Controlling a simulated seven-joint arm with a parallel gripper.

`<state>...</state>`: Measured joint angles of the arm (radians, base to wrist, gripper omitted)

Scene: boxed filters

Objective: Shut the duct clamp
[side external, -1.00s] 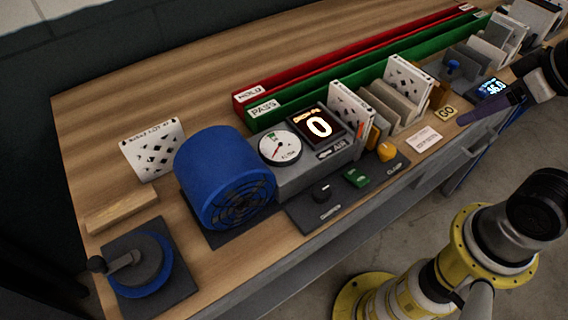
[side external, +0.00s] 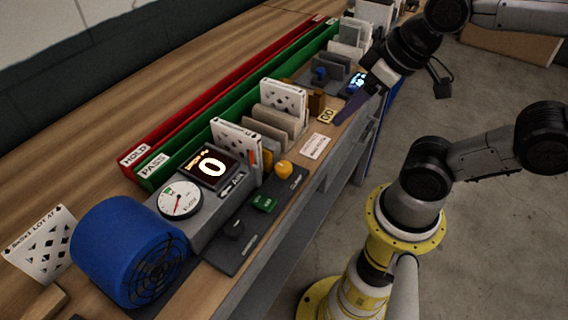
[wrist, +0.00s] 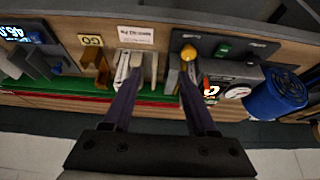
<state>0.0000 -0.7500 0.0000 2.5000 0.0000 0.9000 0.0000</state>
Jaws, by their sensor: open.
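An orange-yellow clamp knob (side external: 283,168) sits on the dark control panel (side external: 232,246), beside a green button (side external: 264,203) and a black knob (side external: 236,231). Its label is too small to read surely. In the wrist view the knob (wrist: 188,54) shows near the right finger's tip. My gripper (wrist: 162,75) is open, with nothing held between its two dark purple fingers. The far finger is hard to make out there.
A blue fan duct (side external: 128,252), a round gauge (side external: 180,199) and a display reading 0 (side external: 208,167) stand left of the knob. Upright filter boxes (side external: 283,98) stand behind it. Green PASS (side external: 190,149) and red HOLD (side external: 170,126) rails run along the back.

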